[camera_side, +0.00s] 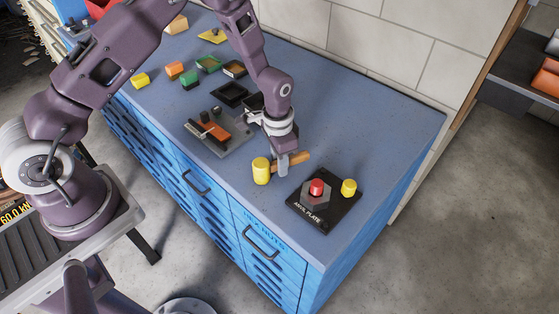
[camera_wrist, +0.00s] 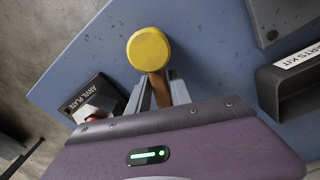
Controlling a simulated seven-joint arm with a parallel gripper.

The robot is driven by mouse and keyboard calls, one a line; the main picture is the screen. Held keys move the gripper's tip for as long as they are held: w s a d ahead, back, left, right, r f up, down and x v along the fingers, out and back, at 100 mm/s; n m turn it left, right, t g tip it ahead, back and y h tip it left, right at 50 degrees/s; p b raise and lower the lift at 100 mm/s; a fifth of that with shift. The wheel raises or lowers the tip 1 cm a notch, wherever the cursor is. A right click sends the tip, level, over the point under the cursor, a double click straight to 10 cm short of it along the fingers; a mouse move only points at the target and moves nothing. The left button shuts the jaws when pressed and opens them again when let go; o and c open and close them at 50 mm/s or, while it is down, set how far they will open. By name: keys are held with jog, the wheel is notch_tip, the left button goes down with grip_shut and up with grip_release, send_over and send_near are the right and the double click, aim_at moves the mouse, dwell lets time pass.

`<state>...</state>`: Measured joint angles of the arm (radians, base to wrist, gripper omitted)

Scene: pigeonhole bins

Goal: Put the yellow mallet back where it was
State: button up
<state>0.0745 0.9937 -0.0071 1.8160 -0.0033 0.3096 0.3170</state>
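The yellow mallet (camera_side: 261,171) is on the blue bench top, its yellow head upright and its wooden handle (camera_side: 299,158) stretching right. My gripper (camera_side: 283,166) points down at the handle, just right of the head, with one finger in front of it. In the wrist view the mallet's round head (camera_wrist: 149,49) lies beyond my fingertips (camera_wrist: 159,80), and the handle runs between the two fingers. They are close on both sides, but I cannot tell whether they press on it. Whether the head touches the bench is also unclear.
A black anvil plate (camera_side: 343,214) with a red knob (camera_side: 317,187) and a yellow cylinder (camera_side: 349,187) lies to the right, near the front edge. A grey tray (camera_side: 238,134) and black bins (camera_side: 230,94) lie to the left. The bench's right end is clear.

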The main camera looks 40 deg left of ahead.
dwell(0.3)
jog(key=o, duration=0.6)
jog(key=shift+c, duration=0.2)
jog(key=shift+s+r, duration=0.1)
jog(key=shift+r, duration=3.4)
